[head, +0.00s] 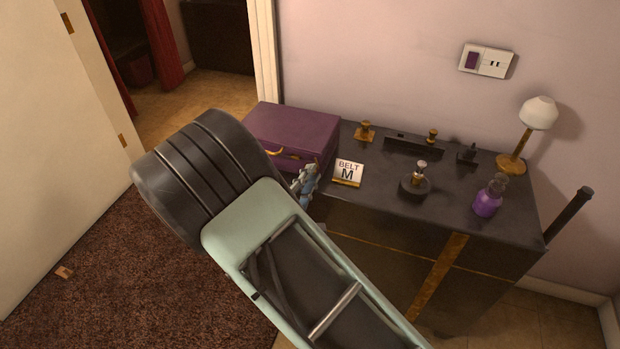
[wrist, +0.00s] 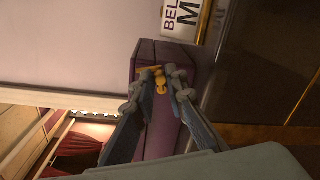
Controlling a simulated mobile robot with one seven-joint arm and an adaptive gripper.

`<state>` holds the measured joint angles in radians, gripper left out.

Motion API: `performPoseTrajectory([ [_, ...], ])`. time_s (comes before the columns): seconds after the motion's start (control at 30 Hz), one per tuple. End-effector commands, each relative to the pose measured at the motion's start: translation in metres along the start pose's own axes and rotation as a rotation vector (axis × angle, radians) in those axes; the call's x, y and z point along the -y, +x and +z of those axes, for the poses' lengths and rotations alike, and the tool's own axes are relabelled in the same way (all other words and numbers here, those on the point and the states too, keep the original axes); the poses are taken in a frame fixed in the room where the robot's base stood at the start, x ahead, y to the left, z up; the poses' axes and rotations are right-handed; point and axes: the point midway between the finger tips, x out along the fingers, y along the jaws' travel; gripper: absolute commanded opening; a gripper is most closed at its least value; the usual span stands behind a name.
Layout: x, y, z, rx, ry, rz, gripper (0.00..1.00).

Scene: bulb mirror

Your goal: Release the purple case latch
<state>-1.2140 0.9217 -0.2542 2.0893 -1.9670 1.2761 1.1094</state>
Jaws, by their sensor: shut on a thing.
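The purple case (head: 292,128) lies closed at the left end of the dark cabinet top. A gold handle or latch part (head: 276,152) shows on its front in the head view. My gripper (head: 303,178) is at the right part of the case's front, partly hidden behind my arm. In the wrist view, the case (wrist: 172,55) appears turned on its side, and a gold latch (wrist: 160,86) sits between the blue-grey fingers of my gripper (wrist: 160,75). The fingers are closed in on the latch. Their exact contact is too small to make out.
Farther right on the cabinet top (head: 385,205) are a dark round holder (head: 415,186), a purple bottle (head: 488,198) and a lamp (head: 538,115). A wall switch plate (head: 486,61) is above.

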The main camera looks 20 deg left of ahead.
Motion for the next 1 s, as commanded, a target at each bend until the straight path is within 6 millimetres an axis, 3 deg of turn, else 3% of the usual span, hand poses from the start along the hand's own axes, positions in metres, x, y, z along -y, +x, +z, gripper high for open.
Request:
performPoseTrajectory([
  [0.37,0.001,-0.001,-0.001,-0.003,0.003,-0.002,0.0],
  [0.4,0.001,-0.001,-0.001,-0.003,0.003,-0.002,0.15],
  [0.57,0.001,-0.001,-0.001,-0.002,0.003,-0.002,0.3],
  [0.87,0.0,-0.003,-0.001,-0.002,0.003,-0.001,0.3],
  [1.0,0.0,-0.018,-0.002,-0.004,0.003,0.0,0.3],
])
